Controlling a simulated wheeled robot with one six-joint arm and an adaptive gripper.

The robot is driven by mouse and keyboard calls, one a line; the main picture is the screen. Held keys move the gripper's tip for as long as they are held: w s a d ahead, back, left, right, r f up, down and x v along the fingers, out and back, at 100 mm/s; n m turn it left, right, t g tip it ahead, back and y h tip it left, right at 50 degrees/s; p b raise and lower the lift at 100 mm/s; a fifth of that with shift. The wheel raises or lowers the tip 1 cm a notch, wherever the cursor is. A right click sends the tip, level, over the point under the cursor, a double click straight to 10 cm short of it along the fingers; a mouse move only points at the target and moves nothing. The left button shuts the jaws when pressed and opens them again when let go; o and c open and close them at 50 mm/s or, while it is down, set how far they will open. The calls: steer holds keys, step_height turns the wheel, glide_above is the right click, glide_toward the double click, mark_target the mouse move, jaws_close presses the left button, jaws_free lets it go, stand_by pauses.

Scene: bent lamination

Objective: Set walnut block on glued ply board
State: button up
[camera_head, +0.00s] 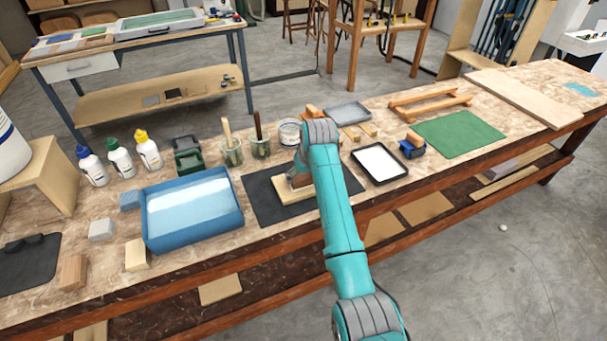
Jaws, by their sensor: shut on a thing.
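The glued ply board (292,196) is a pale, flat piece lying on a dark mat (262,206) near the middle of the bench. A brown walnut block (299,182) shows at the board, partly hidden by my teal arm. My gripper (300,174) is shut on the walnut block from above. The block appears to be at or just above the board's top; I cannot tell whether they touch. My wrist and forearm hide the right part of the board and most of the fingers.
A blue tray (160,233) stands left of the mat, and a white-filled dark tray (407,163) stands right of it. Jars with brushes (231,157) stand behind. Loose blocks (72,272) lie at front left. A green mat (440,142) lies farther right.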

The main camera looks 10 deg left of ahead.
steer(key=o, duration=1)
steer(key=shift+r, duration=3)
